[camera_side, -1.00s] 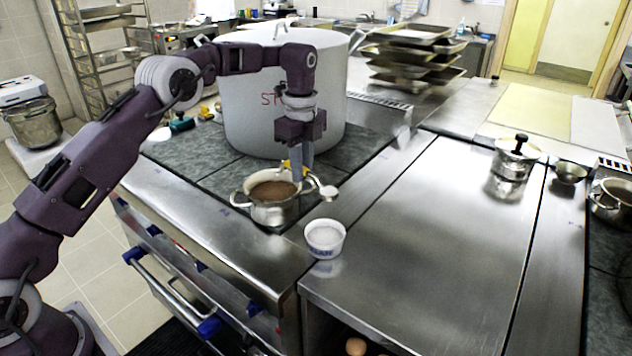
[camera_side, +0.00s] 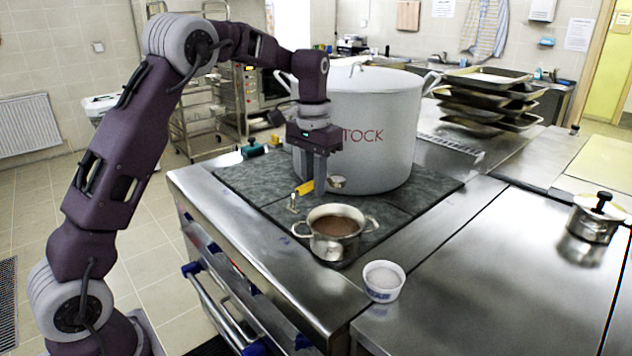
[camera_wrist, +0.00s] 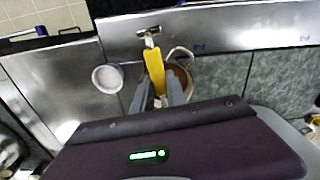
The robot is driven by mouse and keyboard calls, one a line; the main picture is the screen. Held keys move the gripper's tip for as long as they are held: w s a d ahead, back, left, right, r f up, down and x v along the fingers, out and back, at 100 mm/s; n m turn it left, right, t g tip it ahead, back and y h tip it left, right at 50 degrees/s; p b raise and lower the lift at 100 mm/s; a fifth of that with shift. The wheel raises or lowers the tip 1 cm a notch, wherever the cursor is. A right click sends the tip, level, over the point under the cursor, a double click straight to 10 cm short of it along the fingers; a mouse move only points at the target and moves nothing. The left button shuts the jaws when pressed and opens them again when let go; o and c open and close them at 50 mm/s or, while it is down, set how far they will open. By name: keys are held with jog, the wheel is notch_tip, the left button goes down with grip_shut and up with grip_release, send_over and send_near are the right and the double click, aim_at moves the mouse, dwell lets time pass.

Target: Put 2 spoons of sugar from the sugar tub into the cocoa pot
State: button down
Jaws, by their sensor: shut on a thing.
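The cocoa pot (camera_side: 336,248) is a small two-handled steel pot with brown contents, standing at the hob's front corner. The white sugar tub (camera_side: 384,292) with a blue label stands to its right on the steel top, white inside; it also shows in the wrist view (camera_wrist: 97,82).
A large stockpot (camera_side: 372,150) stands close behind my gripper. A lidded steel pot (camera_side: 592,222) stands at the right, and stacked trays (camera_side: 490,95) at the back.

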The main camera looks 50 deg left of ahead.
jog(key=shift+f, duration=0.55)
jog(key=a+f+t+h, duration=0.1)
jog(key=a+f+h, duration=0.1)
jog(key=h, duration=0.9)
jog(key=a+f+t+h, duration=0.1)
jog(key=a+f+h, duration=0.1)
jog(key=h, duration=0.9)
jog(key=shift+s+a+f+t, duration=0.25)
jog(key=shift+a+f+t, duration=0.05)
jog(key=shift+a+f, duration=0.15)
jog(key=shift+a, duration=0.1)
